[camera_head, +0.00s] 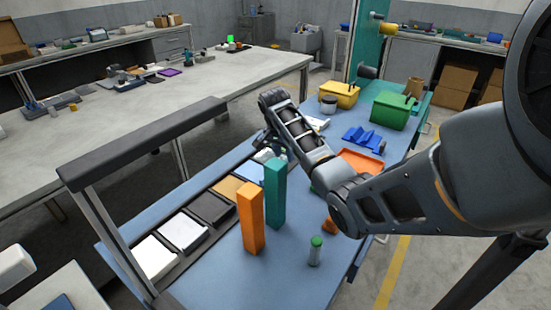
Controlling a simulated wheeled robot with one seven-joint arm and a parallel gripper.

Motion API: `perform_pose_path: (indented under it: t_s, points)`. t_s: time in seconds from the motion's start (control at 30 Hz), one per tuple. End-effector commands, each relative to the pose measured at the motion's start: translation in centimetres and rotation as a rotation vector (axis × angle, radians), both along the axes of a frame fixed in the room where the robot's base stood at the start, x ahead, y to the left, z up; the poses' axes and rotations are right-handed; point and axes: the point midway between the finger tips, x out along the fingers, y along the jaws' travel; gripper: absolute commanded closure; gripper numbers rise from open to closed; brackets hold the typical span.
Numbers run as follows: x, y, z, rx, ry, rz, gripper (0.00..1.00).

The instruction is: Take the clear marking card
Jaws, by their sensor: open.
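A row of flat cards or pads lies in a dark tray (177,262) along the left side of the blue table. From near to far they are a white one (155,257), a whitish one (183,232), a dark one (211,208), a tan one (229,187) and a pale one (249,171). I cannot tell which of them is the clear marking card. My gripper (270,149) points down over the far end of the row, near small pale items there. It looks open and empty; its fingertips are small and partly hidden behind the teal block.
An orange block (251,218) and a teal block (275,194) stand upright beside the row. A green-capped bottle (315,251) stands near the front. An orange tray (362,161), blue holder (363,140), green bin (392,111) and yellow bin (341,94) lie farther right. A dark-topped frame (143,143) rises at left.

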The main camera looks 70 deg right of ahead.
Motion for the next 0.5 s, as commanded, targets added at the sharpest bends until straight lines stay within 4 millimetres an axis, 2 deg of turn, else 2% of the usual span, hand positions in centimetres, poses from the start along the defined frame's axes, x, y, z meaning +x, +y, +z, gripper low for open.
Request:
perform_pose_path:
  t_s: [0.13,0.4,0.5]
  points:
    - [-0.1,-0.4,-1.4,-0.001,0.001,-0.001,0.57]
    - [-0.1,-0.4,-1.7,-0.001,-0.001,0.0,0.57]
    - [-0.1,-0.4,-1.7,-0.001,-0.001,0.0,0.67]
